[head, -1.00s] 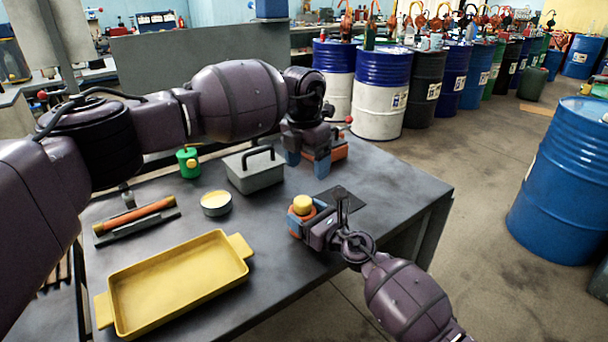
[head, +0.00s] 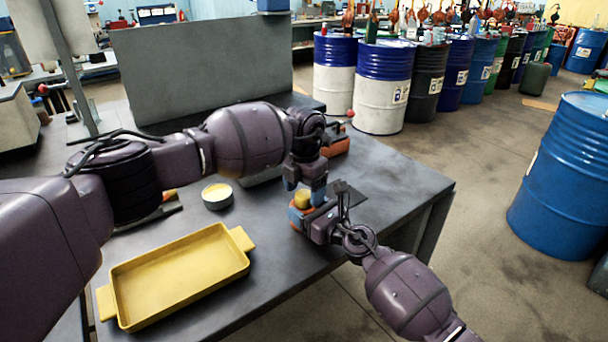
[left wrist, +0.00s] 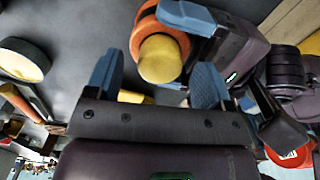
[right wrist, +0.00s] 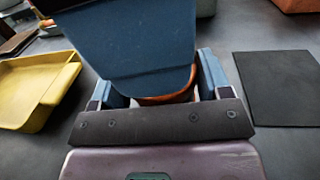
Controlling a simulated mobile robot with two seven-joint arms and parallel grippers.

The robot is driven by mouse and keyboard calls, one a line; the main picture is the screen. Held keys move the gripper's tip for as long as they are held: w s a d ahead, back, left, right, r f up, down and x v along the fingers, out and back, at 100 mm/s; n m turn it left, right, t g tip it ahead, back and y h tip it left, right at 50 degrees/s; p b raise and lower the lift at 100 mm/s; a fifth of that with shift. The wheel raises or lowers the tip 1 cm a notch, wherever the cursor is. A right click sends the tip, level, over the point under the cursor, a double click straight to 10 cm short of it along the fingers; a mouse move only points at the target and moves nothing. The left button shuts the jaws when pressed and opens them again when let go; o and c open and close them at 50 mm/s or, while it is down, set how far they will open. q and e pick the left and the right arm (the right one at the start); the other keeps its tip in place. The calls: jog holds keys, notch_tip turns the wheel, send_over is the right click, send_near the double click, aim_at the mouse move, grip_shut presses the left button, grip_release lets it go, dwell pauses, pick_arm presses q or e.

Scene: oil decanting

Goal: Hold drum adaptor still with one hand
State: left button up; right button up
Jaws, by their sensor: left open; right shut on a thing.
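The drum adaptor has an orange body (left wrist: 172,38) and a yellow cap (head: 302,198). It is upright near the table's right front edge. My right gripper (head: 307,219) is shut on its orange body, one blue finger on each side. My left gripper (head: 305,190) is open and points down over the adaptor. In the left wrist view the yellow cap (left wrist: 160,60) shows between its spread fingers, apart from both. In the right wrist view a large blue left finger (right wrist: 135,45) hides most of the adaptor; only a strip of orange (right wrist: 165,99) shows.
A yellow tray (head: 180,275) lies at the table's front left. A round tin (head: 217,196) stands behind it. A black mat (head: 352,195) lies just right of the adaptor. An orange object (head: 340,146) stands at the back, and my left arm hides part of the table.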

aim_at(304, 193)
pick_arm(q)
jog(key=shift+f, duration=0.8)
jog(key=c, duration=1.1)
jog(key=shift+r, duration=0.35)
jog(key=shift+r, duration=0.7)
jog(key=shift+r, duration=0.2)
jog(key=shift+r, duration=1.95)
pick_arm(e)
jog(key=o, duration=1.4)
jog(key=shift+c, duration=0.2)
